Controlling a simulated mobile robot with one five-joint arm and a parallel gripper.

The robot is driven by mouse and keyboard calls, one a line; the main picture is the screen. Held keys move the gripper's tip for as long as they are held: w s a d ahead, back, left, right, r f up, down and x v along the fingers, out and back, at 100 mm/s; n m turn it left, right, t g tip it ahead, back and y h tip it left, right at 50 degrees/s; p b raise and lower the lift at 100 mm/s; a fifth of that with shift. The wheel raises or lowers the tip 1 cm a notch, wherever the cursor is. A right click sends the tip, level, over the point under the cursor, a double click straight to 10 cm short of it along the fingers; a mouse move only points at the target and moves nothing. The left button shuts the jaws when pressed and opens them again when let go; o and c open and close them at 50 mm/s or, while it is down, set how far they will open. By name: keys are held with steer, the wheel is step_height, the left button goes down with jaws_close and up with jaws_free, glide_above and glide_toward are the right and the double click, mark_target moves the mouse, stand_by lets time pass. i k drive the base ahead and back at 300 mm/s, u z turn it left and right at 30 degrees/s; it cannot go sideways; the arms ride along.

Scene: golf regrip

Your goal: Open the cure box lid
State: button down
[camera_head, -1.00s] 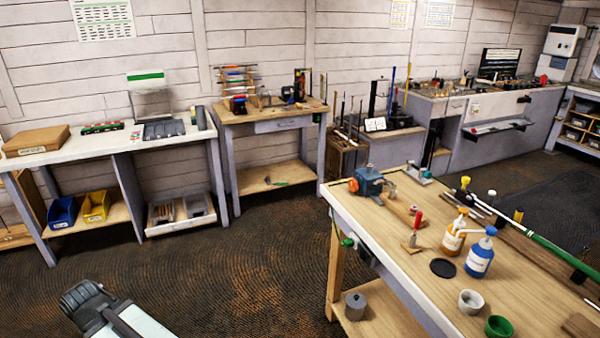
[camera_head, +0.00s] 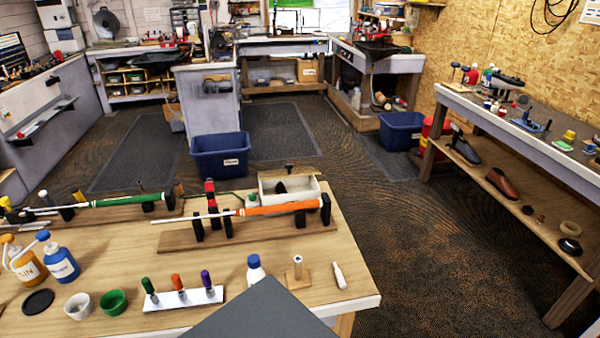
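I cannot make out for certain which object is the cure box, so I cannot tell how its lid stands. My gripper is not in view. A plain dark grey flat shape cuts into the bottom edge of the picture, and I cannot tell what it is. On the near wooden workbench (camera_head: 340,275), a club with an orange grip (camera_head: 282,208) rests in black supports. Behind it lie a club with a green grip (camera_head: 128,200) and an open white tray (camera_head: 271,197).
The bench also holds a blue bottle (camera_head: 62,264), a green cup (camera_head: 112,302) and a rack of coloured-handled tools (camera_head: 184,299). Blue bins stand on the floor, one behind the bench (camera_head: 221,155) and one farther right (camera_head: 400,130). A shelved side bench (camera_head: 530,140) lines the right wall. Dark floor (camera_head: 430,250) is clear between.

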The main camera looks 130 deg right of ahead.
mark_target(279, 174)
steer(key=z, duration=1.5)
steer(key=k, duration=2.85)
steer(key=z, duration=1.7)
steer(key=i, duration=0.5)
steer(key=u, duration=0.1)
